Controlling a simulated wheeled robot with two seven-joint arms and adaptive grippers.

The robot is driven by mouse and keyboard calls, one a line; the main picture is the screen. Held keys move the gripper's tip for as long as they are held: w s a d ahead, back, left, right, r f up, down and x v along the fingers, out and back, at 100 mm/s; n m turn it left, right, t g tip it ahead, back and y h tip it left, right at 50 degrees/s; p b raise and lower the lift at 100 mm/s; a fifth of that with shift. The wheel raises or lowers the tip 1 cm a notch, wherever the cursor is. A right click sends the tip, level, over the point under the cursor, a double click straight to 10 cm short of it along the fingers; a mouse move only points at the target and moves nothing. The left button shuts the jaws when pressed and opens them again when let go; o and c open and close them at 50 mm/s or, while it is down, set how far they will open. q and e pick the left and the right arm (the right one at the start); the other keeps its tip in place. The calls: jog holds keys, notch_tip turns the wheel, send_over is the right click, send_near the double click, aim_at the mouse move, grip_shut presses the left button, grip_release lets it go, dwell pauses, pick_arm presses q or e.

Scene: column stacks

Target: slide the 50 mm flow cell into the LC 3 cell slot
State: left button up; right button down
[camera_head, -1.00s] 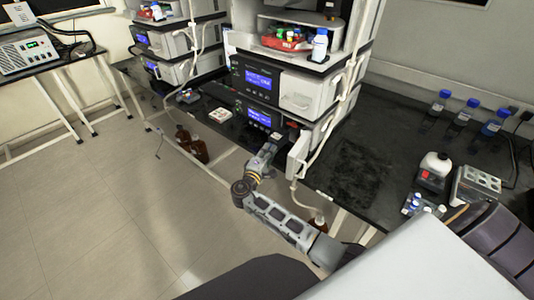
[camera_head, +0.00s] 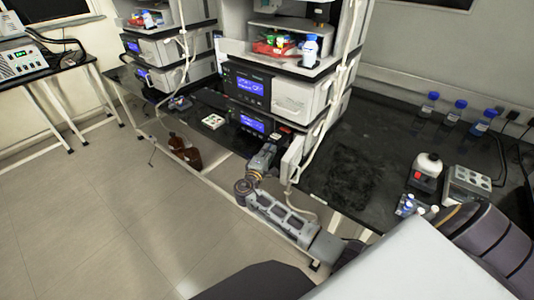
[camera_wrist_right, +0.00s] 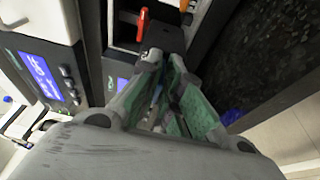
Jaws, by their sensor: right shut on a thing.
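My right gripper (camera_head: 268,150) is at the lower front of the middle instrument stack (camera_head: 276,90), just below the lower blue display (camera_head: 252,123). In the right wrist view its fingers (camera_wrist_right: 160,62) converge on a dark module front (camera_wrist_right: 165,38). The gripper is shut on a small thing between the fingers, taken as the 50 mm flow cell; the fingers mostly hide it. Whether its tip touches the module or is in a slot cannot be told. The LC 3 cell slot cannot be made out. My left gripper is not in view.
A red lever (camera_wrist_right: 142,25) stands just beyond the fingertips. A white door panel (camera_head: 292,158) and hanging tubing are close right of the gripper.

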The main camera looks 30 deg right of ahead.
jog(key=shift+w+d, duration=0.35)
jog(key=shift+d, duration=0.5)
jog(key=shift+w+d, duration=0.35)
jog(key=shift+d, duration=0.5)
jog(key=shift+f+b, duration=0.2)
jog(key=shift+b, duration=0.1)
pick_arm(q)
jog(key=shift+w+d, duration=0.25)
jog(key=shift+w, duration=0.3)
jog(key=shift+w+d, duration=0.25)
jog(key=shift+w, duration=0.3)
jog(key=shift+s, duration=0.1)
pick_arm(e)
jog(key=c, duration=1.5)
grip_release()
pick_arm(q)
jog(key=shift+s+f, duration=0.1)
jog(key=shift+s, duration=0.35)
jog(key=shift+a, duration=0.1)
pick_arm(e)
jog(key=shift+f, duration=0.15)
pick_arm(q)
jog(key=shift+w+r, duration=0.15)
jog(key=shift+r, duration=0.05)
